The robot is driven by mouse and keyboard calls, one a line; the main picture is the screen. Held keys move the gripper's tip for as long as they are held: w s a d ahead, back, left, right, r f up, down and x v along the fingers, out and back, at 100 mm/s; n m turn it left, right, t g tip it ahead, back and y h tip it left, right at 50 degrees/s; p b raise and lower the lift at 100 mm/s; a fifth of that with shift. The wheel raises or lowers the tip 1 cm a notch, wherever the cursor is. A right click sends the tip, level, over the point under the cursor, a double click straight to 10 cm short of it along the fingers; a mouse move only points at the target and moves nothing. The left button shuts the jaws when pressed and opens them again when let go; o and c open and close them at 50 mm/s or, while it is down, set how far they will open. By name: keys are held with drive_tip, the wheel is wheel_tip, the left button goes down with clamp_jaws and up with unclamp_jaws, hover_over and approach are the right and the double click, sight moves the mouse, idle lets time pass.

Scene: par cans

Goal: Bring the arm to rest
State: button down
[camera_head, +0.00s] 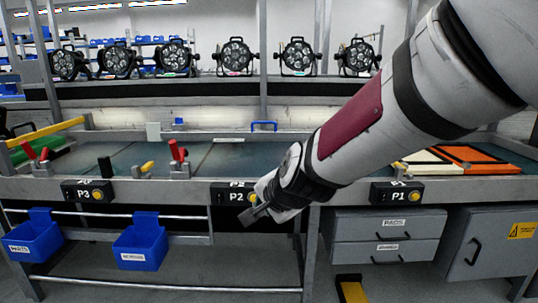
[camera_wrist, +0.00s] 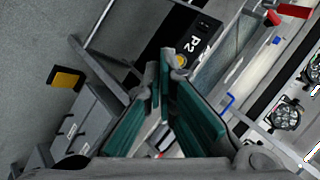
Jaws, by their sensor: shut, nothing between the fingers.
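My arm reaches in from the upper right of the head view and slants down to the left. My gripper (camera_head: 252,214) is at its end, in front of the workbench (camera_head: 350,191) edge, just below and right of the P2 box (camera_head: 234,194). In the wrist view, my gripper (camera_wrist: 166,62) shows two teal-padded fingers with their tips together and nothing between them. The P2 box also shows in the wrist view (camera_wrist: 190,48), beyond the fingertips. I cannot tell the exact gap between gripper and bench.
Several par cans (camera_head: 235,57) stand on the shelf behind. The P1 box (camera_head: 397,193) and P3 box (camera_head: 87,191) are on the bench front. Blue bins (camera_head: 140,246) hang at lower left. A drawer unit (camera_head: 386,237) and cabinet (camera_head: 489,250) stand at lower right.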

drive_tip(key=s+d+n+g+h, duration=0.1)
drive_tip(key=s+d+n+g, duration=0.2)
drive_tip(key=s+d, duration=0.7)
drive_tip(key=s+d+n+g+h, duration=0.2)
drive_tip(key=s+d+n+g, duration=0.15)
drive_tip(key=s, duration=1.15)
drive_tip(key=s+d+n+g+h, duration=0.1)
drive_tip(key=s+d+n+g, duration=0.15)
drive_tip(key=s+d, duration=0.75)
wheel_tip(320, 180, up, 31)
drive_tip(key=s+a+t+p, duration=0.2)
drive_tip(key=t+p, duration=0.2)
drive_tip(key=p, duration=2.4)
drive_tip(key=shift+s+a+t+p, duration=0.3)
drive_tip(key=shift+s+a, duration=0.05)
drive_tip(key=shift+a, duration=0.05)
